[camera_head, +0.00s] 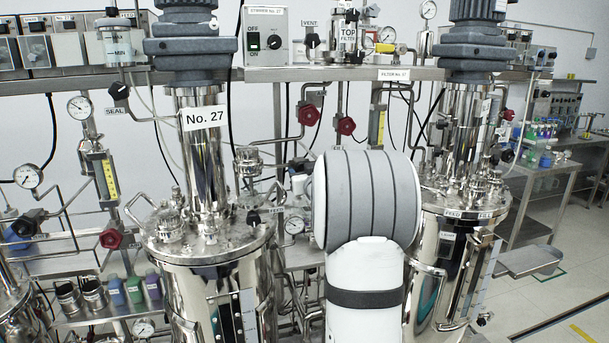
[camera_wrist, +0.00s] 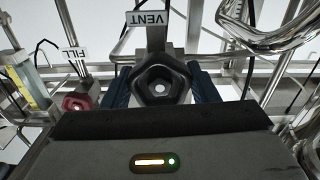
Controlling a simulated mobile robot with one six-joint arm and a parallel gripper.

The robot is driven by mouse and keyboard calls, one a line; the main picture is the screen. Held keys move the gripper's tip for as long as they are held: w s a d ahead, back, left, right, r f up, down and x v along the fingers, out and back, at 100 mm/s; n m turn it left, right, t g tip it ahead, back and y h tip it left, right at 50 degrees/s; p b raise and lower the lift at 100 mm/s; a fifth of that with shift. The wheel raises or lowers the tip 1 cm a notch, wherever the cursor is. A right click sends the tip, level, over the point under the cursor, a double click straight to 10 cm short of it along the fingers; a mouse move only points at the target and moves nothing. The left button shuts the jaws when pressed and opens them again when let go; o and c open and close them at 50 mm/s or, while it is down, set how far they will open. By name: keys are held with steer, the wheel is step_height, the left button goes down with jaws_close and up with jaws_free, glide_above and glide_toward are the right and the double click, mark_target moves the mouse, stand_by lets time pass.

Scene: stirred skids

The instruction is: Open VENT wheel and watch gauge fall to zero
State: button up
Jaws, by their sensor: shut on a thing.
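In the wrist view a black lobed wheel (camera_wrist: 160,68) sits just under a white VENT label (camera_wrist: 148,18), which shows upside down. The blue fingers of my gripper (camera_wrist: 162,88) stand on either side of the wheel and are shut on it. In the head view my arm hides the gripper and the held wheel. A small gauge (camera_head: 294,225) shows just left of my arm; its needle is too small to read. Other gauges show at the upper right (camera_head: 428,10) and upper left (camera_head: 79,107). I cannot tell which belongs to this wheel.
A red wheel (camera_wrist: 80,101) with its own label is left of the held wheel. Bent steel pipes (camera_wrist: 270,35) pass close on the right. In the head view, steel vessels stand left (camera_head: 212,240) and right (camera_head: 450,225) of my arm.

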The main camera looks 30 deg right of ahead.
steer(key=n+b, duration=0.1)
steer(key=b, duration=0.1)
steer(key=n+b, duration=0.2)
steer(key=shift+f, duration=0.35)
steer(key=n+b, duration=0.4)
steer(key=b, duration=0.1)
steer(key=shift+r+n, duration=0.1)
steer(key=shift+n, duration=0.2)
steer(key=n+b, duration=0.3)
steer(key=n, duration=0.1)
steer(key=n+b, duration=0.2)
steer(key=n, duration=0.2)
steer(key=shift+r+b, duration=0.1)
steer(key=shift+b, duration=0.2)
steer(key=n+b, duration=0.2)
steer(key=n, duration=0.2)
steer(key=shift+n, duration=0.3)
steer(key=n+b, duration=0.1)
steer(key=n, duration=0.2)
steer(key=shift+n+b, duration=0.35)
steer(key=shift+n, duration=0.05)
steer(key=n+b, duration=0.1)
steer(key=n, duration=0.3)
steer(key=shift+b, duration=0.35)
steer(key=shift+n+b, duration=0.7)
steer(key=shift+n, duration=1.5)
